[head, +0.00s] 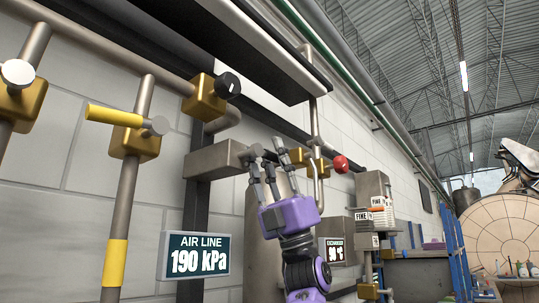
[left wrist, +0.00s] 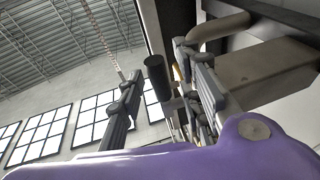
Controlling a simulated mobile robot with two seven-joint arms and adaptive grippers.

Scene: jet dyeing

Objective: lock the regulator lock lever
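My left gripper (head: 268,155) is purple with dark grey fingers. It points up beside a grey box (head: 213,161) on the wall. Its fingers are apart. In the left wrist view a dark cylinder (left wrist: 157,77) shows in the gap between the fingers, and I cannot tell if they touch it. The grey box (left wrist: 266,74) is to the right of the fingers there. A short grey rod (head: 250,152) at the box's right end may be the lock lever, but I cannot be sure. A brass regulator (head: 205,98) with a black knob (head: 228,85) is above. My right gripper is not in view.
A display reading AIR LINE 190 kPa (head: 195,255) hangs at lower left. A red knob (head: 341,164) is right of my gripper. A dark panel (head: 250,50) overhangs above.

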